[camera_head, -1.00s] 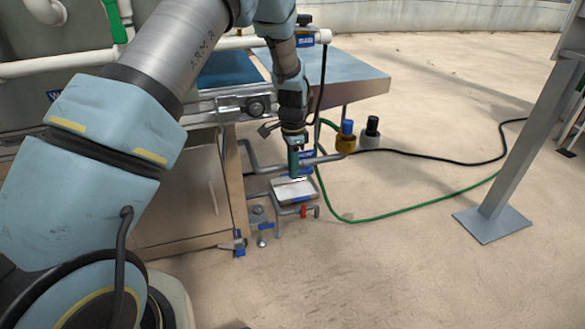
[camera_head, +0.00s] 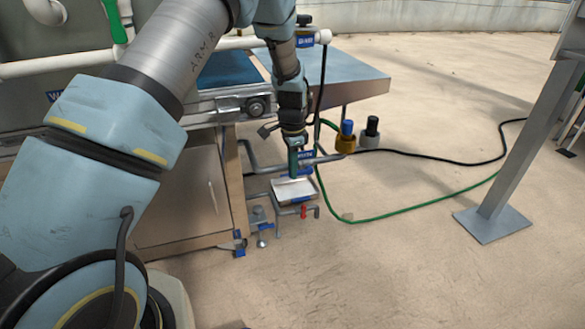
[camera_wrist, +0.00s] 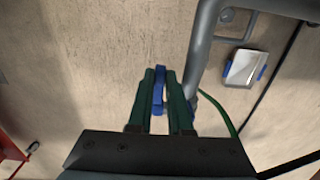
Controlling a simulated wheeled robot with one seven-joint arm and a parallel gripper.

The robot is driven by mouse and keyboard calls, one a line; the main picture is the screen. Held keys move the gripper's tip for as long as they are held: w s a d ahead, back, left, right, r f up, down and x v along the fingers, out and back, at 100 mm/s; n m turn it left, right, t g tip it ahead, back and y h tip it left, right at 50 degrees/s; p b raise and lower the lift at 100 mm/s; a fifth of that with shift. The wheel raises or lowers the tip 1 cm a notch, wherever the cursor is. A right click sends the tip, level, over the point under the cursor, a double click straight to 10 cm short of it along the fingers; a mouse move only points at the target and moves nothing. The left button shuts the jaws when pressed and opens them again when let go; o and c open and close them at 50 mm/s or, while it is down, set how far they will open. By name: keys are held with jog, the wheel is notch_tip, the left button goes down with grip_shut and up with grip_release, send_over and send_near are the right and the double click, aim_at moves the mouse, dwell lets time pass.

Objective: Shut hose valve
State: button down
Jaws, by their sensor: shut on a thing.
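My gripper (camera_wrist: 156,100) has green fingers, closed on a blue lever (camera_wrist: 158,82) that shows between and just beyond the fingertips in the wrist view. The lever stands beside a grey pipe (camera_wrist: 206,45). The valve body is hidden by the fingers.
A pale tray (camera_head: 294,190) with blue ends sits below my gripper. Lower pipework carries a red handle (camera_head: 303,212) and a blue one (camera_head: 265,227). A metal table (camera_head: 350,80) overhangs behind. Two capped fittings (camera_head: 346,138) stand to the right.

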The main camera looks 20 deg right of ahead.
jog(key=shift+a+f, duration=0.1)
jog(key=shift+f, duration=0.05)
jog(key=shift+w+a+f+h+b, duration=0.1)
jog(key=shift+a+f+h+b, duration=0.2)
jog(key=shift+h+b, duration=0.5)
jog(key=f+h+b, duration=0.1)
jog(key=h+b, duration=0.1)
jog(key=b, duration=0.1)
jog(key=shift+f+g+h+b, duration=0.3)
jog(key=shift+f, duration=0.1)
jog(key=f+h+b, duration=0.1)
jog(key=h+b, duration=0.2)
jog(key=shift+d+f+b, duration=0.1)
jog(key=shift+f+b, duration=0.1)
jog(key=shift+b, duration=0.15)
jog(key=shift+d+f+h+b, duration=0.1)
jog(key=shift+f+h+b, duration=0.1)
jog(key=shift+h+b, duration=0.6)
jog(key=c, duration=1.1)
grip_release()
jog(key=shift+f, duration=0.1)
jog(key=shift+d, duration=0.1)
